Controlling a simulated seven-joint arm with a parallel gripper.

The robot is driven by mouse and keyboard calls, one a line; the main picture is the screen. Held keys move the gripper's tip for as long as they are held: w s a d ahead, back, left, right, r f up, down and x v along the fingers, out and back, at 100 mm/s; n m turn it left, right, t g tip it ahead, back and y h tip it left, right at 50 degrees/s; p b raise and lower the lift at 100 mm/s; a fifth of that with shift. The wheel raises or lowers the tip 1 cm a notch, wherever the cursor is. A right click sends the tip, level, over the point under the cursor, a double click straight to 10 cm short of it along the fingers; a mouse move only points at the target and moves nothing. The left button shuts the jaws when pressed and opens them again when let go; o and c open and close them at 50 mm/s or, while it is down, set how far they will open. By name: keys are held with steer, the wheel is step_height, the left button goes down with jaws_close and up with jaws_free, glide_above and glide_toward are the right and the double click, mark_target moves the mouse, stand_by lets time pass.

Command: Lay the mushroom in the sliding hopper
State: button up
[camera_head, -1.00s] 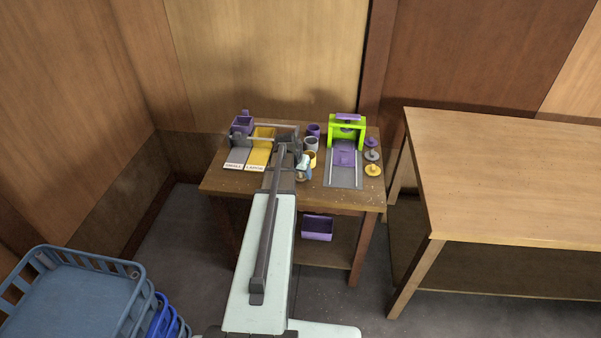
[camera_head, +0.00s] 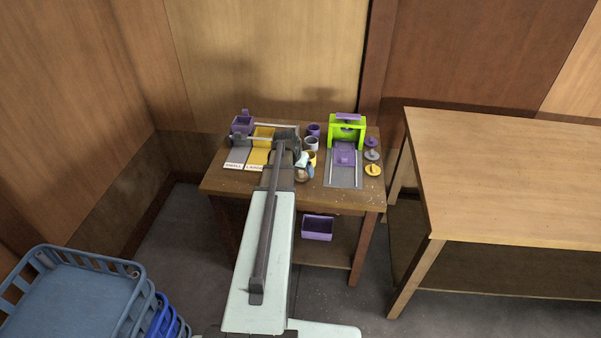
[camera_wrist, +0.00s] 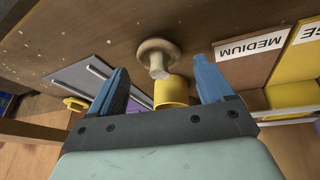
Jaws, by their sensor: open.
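A pale mushroom (camera_wrist: 156,58) lies on the brown table in the wrist view, its cap against the tabletop and its stem toward my gripper. My gripper (camera_wrist: 158,78) is open, with its blue fingers on either side of the stem's line and nothing visibly held between them.
A yellow cup (camera_wrist: 171,92) is close by my fingers, with more cups (camera_head: 312,130) behind. The green frame (camera_head: 347,130) stands right, beside several knobbed discs (camera_head: 373,170).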

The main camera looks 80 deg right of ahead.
steer(key=v, duration=1)
steer(key=shift+w+a+r, duration=0.1)
steer(key=shift+w+a, duration=0.05)
steer(key=shift+w, duration=0.05)
